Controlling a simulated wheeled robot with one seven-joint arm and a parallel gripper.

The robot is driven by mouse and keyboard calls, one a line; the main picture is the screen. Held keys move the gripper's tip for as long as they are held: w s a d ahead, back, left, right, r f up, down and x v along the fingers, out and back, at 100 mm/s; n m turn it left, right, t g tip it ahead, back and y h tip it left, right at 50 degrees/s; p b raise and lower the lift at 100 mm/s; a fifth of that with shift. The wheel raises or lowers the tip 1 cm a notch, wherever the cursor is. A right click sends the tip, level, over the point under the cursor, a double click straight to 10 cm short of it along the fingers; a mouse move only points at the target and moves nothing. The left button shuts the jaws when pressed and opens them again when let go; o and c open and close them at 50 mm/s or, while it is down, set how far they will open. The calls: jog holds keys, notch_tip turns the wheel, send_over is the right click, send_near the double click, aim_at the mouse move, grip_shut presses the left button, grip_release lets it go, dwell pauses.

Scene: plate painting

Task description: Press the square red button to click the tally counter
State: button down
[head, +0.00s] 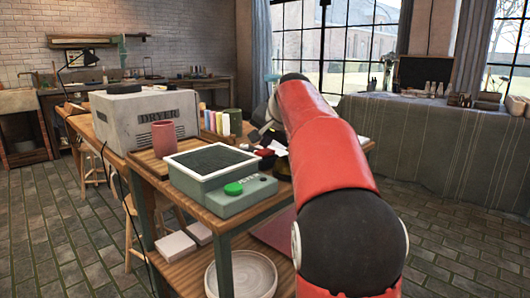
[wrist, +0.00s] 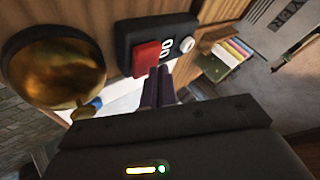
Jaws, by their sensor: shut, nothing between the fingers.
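The tally counter (wrist: 178,30) is a black box in the upper middle of the wrist view. It has a square red button (wrist: 146,57), white digits that look like zeros, and a round white knob (wrist: 187,44). My gripper (wrist: 161,70) is shut and empty. Its dark fingertips are close to the lower right edge of the red button in that view. I cannot tell whether they touch it. In the head view my red arm reaches over the table, and the counter is not clear among the dark and red shapes beside the arm.
A brass, rounded object (wrist: 55,65) stands left of the counter in the wrist view, with a small blue item (wrist: 94,103) by it. In the head view, a grey-green device with a green button (head: 234,188), a pink cup (head: 164,138) and a dryer box (head: 146,117) crowd the wooden table.

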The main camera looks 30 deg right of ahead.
aim_at(266, 152)
jog(key=shift+f+b, duration=0.3)
jog(key=shift+f, duration=0.2)
dwell(0.7)
jog(key=shift+r, duration=0.15)
jog(key=shift+r+p, duration=0.75)
jog(key=shift+p, duration=0.15)
notch_tip(266, 152, up, 5)
jog(key=p, duration=0.5)
jog(key=shift+r, duration=0.1)
dwell(0.3)
